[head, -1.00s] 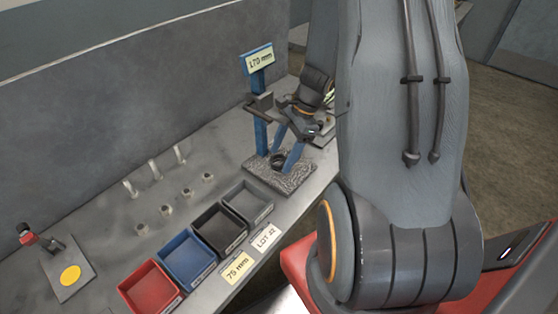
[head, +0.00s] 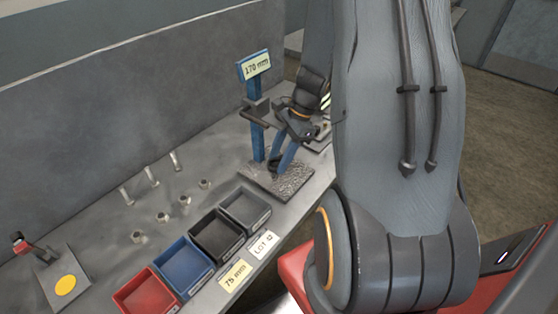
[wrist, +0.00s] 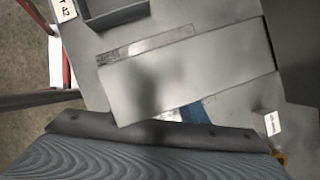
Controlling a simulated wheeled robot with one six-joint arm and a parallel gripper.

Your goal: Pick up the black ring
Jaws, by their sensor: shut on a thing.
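My gripper (head: 277,168) is down at the speckled grey base plate (head: 290,184) of the blue gauge stand in the head view. Its blue fingers are close together, shut on the black ring (head: 273,167), which shows only as a small dark patch at the fingertips. The fingers hide most of the ring, and I cannot tell whether it still touches the plate. In the wrist view neither the fingertips nor the ring can be made out.
The blue post (head: 258,135) with a "170 mm" sign stands right behind my gripper. Grey (head: 262,222), black (head: 236,246), blue (head: 207,270) and red (head: 172,302) bins line the front edge. Several bolts and nuts lie to the left. A yellow-dotted plate (head: 48,275) is at far left.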

